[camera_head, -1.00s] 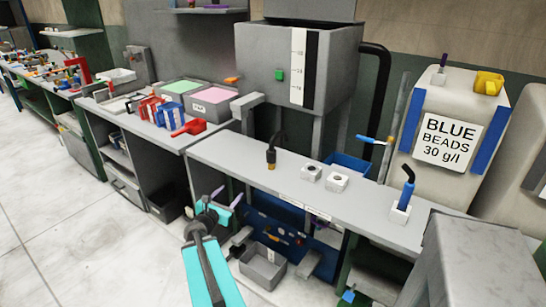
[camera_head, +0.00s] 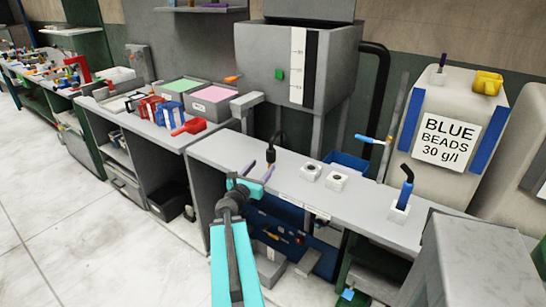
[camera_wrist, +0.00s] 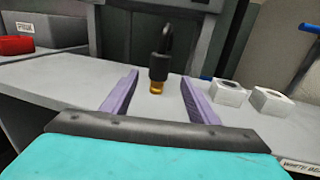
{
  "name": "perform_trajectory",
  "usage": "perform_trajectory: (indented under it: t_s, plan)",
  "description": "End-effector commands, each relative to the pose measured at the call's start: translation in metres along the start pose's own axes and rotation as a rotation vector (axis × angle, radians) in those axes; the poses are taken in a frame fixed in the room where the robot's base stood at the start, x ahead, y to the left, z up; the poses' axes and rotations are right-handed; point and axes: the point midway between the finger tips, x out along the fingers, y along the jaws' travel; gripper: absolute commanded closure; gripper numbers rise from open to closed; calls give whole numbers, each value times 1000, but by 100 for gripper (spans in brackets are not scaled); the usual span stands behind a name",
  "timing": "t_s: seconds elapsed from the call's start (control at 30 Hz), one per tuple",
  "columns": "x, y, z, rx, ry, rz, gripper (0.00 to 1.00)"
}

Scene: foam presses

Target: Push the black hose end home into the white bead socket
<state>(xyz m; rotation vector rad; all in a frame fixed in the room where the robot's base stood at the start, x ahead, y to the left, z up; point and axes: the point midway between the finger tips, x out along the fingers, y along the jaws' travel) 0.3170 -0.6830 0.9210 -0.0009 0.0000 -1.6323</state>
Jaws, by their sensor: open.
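The black hose end (camera_head: 278,142) is upright over the bench, with a brass tip that shows in the wrist view (camera_wrist: 158,62). I cannot tell whether the tip touches the bench. My gripper (camera_head: 257,171) is open and empty at the bench's front edge. In the wrist view its purple fingers (camera_wrist: 159,92) point at the hose end, which shows between them but farther off. Two white blocks with dark holes, a left one (camera_head: 311,171) and a right one (camera_head: 337,181), stand right of the hose. A partly cut-off label (camera_wrist: 303,167) reading "WHITE BE" is on the bench edge.
A blue hose end (camera_head: 406,184) stands in a third white block (camera_head: 399,212) at the bench's right. A grey hopper (camera_head: 290,65) stands behind the bench. A red scoop (camera_head: 188,127) lies on the left bench.

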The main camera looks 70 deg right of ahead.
Motion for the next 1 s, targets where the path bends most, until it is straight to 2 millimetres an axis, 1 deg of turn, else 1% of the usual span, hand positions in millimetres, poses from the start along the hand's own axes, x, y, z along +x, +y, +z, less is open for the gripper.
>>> perform_trajectory:
  t_s: [0.17,0.33,1.0]
  plan:
    - [1,0,0,0,0,0,46]
    - [10,1,0,1,0,0,46]
    - [74,2,0,1,0,0,46]
